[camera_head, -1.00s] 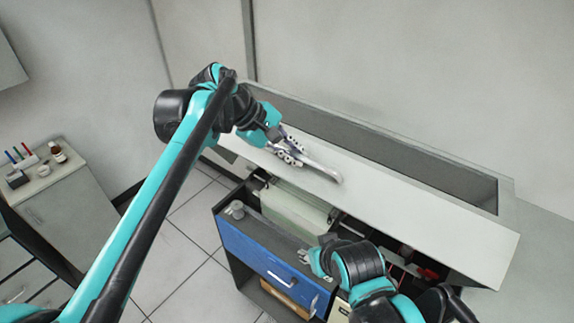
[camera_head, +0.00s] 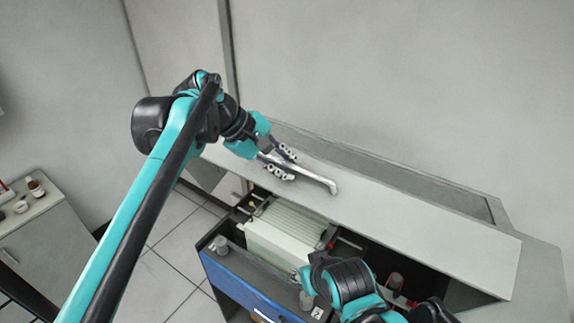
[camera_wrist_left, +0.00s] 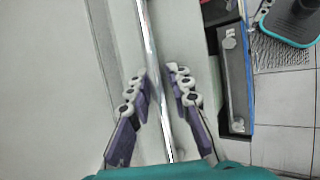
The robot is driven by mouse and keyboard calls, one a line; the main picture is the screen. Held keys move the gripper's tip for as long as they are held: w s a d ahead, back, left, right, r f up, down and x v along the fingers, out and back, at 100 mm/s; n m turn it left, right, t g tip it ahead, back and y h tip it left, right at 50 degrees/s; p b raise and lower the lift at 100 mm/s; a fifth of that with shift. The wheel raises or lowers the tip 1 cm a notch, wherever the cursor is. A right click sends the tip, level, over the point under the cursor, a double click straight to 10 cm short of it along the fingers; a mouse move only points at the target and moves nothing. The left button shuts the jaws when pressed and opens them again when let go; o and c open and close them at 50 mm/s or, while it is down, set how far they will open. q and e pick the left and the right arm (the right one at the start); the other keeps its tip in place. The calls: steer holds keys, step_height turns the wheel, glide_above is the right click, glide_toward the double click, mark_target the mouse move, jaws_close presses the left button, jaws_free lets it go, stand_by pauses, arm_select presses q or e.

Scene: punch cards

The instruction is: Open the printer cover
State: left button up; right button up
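The printer cover (camera_head: 400,225) is a long pale grey panel, raised above the machine's front so its inside shows beneath. A silver bar handle (camera_head: 318,176) is fixed on the cover. My left gripper (camera_head: 284,164) is at the handle's left part. In the left wrist view the handle (camera_wrist_left: 151,50) runs between the two fingers of my left gripper (camera_wrist_left: 160,86), with a gap on each side. That gripper is open around the bar. My right gripper (camera_head: 308,278) is low in front of the machine, and its fingers are too small to read.
Under the cover are a cream roller unit (camera_head: 285,236) and red parts in a dark bay. A small cabinet (camera_head: 45,235) with bottles stands at left. Tiled floor lies free between it and the machine.

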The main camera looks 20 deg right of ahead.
stand_by(0.3)
arm_select(q)
steer(key=v, duration=1.2)
steer(key=s+a+f+m+t+y+b, duration=0.2)
steer(key=a+f+b, duration=0.7)
steer(key=f, duration=1.4)
steer(key=s+a+f+m+t+y+b, duration=0.2)
steer(key=s+a+f+b, duration=0.5)
steer(key=f+b, duration=1)
steer(key=s+a+f+m+t+y+b, duration=0.2)
steer(key=s+a+f+b, duration=0.3)
steer(key=f, duration=2.5)
steer(key=a+t+y+b, duration=0.1)
steer(key=a+b, duration=0.5)
steer(key=b, duration=0.3)
steer(key=shift+a+f+y, duration=0.4)
